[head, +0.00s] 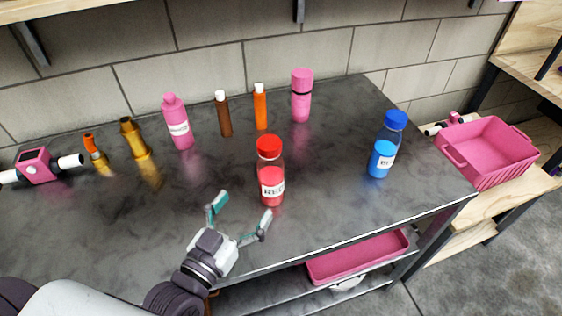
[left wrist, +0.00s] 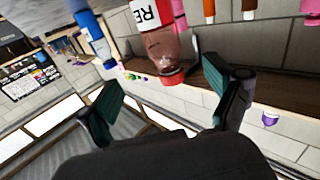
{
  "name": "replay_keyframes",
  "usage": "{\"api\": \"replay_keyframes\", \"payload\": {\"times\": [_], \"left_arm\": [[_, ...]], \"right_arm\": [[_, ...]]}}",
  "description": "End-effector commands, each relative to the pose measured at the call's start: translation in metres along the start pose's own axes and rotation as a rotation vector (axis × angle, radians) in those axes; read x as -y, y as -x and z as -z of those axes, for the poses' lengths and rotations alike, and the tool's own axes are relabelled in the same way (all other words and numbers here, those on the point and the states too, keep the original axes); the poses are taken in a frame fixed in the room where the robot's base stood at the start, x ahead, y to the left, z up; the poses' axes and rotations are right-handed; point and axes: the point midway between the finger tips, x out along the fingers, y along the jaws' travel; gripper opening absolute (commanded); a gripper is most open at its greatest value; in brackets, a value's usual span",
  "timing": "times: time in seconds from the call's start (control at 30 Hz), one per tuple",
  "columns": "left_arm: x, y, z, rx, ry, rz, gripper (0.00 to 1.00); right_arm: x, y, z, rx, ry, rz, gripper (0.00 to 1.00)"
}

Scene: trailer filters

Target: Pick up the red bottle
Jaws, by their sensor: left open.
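The red bottle (head: 271,172) stands upright on the dark worktop (head: 330,190), with a red cap, a clear upper part and a white label. My left gripper (head: 245,204) is open and empty, just to the left and near side of the bottle, with its fingers spread toward it. In the left wrist view the bottle (left wrist: 165,45) appears upside down, beyond the gap between the open fingers (left wrist: 162,74), its upper part partly beside the right finger. I see no contact. My right gripper is in neither view.
A blue bottle (head: 384,145) stands to the right. Pink bottles (head: 178,122) (head: 301,97), brown (head: 223,115) and orange (head: 260,107) bottles stand behind. A pink crate (head: 490,152) is on the right bench, and a pink tray (head: 358,256) is below the worktop.

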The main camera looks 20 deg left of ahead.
Motion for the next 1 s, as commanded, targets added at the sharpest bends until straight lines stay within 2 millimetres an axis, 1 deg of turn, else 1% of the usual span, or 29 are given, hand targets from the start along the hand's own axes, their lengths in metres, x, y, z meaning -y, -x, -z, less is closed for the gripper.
{"api": "replay_keyframes", "payload": {"times": [0.07,0.23,0.3,0.33,0.4,0.47,0.6,0.7,0.77,0.9,1.0], "left_arm": [[0.000,-0.013,0.003,-0.005,0.001,0.001,0.91],[0.000,-0.046,0.003,-0.005,0.002,0.001,0.91],[0.000,-0.058,0.002,-0.003,0.002,0.000,0.91],[0.000,-0.063,0.002,-0.003,0.001,0.000,0.91],[0.000,-0.071,0.001,-0.002,0.001,0.000,0.91],[0.000,-0.076,0.001,0.000,0.001,-0.001,0.91],[0.001,-0.084,-0.001,0.001,0.001,-0.001,0.91],[0.003,-0.097,-0.003,0.000,0.001,-0.001,0.91],[0.005,-0.107,-0.005,0.000,0.000,-0.001,0.91],[0.006,-0.125,-0.006,-0.001,0.003,-0.001,0.91],[0.006,-0.131,-0.007,0.001,0.001,-0.001,0.91]], "right_arm": [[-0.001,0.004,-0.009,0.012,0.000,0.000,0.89],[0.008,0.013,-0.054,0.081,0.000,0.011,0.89],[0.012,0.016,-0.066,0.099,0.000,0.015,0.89],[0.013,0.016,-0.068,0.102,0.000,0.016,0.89],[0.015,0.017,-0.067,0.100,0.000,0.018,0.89],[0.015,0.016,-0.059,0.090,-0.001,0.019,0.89],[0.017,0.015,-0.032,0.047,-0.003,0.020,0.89],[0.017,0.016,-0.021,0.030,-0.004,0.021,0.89],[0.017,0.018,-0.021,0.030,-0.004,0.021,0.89],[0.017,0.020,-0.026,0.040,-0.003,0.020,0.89],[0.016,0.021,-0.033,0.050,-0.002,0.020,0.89]]}}
